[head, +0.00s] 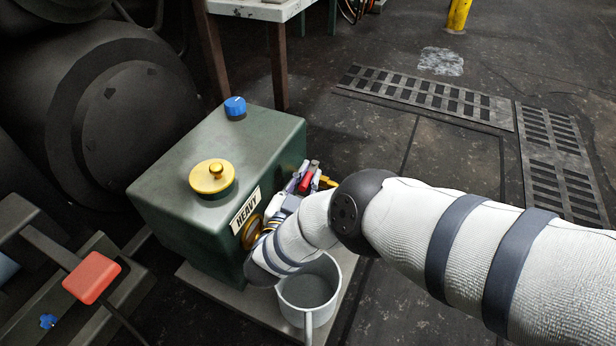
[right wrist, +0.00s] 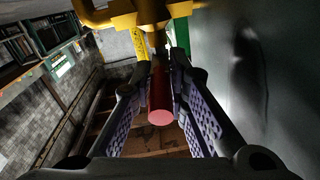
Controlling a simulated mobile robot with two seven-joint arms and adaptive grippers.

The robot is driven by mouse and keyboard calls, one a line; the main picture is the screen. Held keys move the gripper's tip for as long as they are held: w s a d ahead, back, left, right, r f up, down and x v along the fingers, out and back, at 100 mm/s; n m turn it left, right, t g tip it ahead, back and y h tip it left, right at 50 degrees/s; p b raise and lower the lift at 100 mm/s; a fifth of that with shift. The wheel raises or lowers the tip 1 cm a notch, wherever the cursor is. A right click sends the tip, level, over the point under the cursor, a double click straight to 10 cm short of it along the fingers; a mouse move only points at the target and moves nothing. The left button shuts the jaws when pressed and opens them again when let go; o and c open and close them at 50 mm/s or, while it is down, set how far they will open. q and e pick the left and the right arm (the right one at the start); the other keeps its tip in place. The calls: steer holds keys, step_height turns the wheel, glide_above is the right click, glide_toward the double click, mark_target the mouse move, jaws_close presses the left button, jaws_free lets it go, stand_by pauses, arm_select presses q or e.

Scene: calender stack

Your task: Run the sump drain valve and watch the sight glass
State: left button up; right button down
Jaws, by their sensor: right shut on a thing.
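The dark green sump box (head: 190,150) carries a HEAVY label (head: 245,211), a brass cap and a blue knob. The round brass-rimmed sight glass (head: 250,232) is on its front face, partly hidden by my right arm. The drain valve's red handle (head: 306,181) sticks out by the box's right end; it also shows in the right wrist view (right wrist: 160,95), below the yellow valve body (right wrist: 140,14). My right gripper (head: 303,178) is shut on the red handle, with a purple-padded finger on each side (right wrist: 161,108). My left gripper is out of view.
A grey pail (head: 308,290) stands in front of the box, beneath my right forearm. A red pad (head: 92,277) is at lower left, and large dark rolls (head: 90,110) stand behind. A table (head: 262,9) is at the back. The floor to the right is clear, with flat grates (head: 430,95).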

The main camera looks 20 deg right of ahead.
steer(key=shift+a+f, duration=0.1)
steer(key=shift+a, duration=0.05)
steer(key=c, duration=1.6)
jaws_free()
